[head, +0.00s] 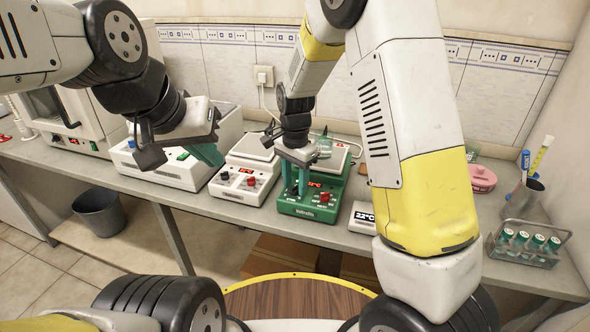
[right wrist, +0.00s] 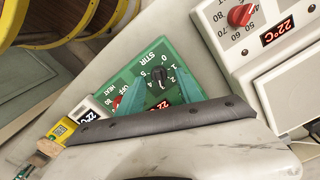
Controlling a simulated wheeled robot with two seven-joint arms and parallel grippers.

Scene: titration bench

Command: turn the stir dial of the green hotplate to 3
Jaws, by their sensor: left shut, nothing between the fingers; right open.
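The green hotplate (head: 305,211) stands on the bench, with a red knob and a red display on its front. In the right wrist view its green panel (right wrist: 137,66) shows the black stir dial (right wrist: 157,77) inside a ring of numbers under the word STIR. The dial's exact setting is hard to read. My right gripper (head: 296,186) is open over the panel; in the right wrist view its teal fingers (right wrist: 159,79) stand on either side of the dial. Contact cannot be told. My left gripper (head: 207,153) is shut and empty, up over the white device at left.
A white hotplate (head: 238,187) with a red knob stands left of the green one. A small temperature display (head: 363,217) is at its right. A vial rack (head: 525,244) and a flask (head: 525,202) stand far right. The bench's front edge is close.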

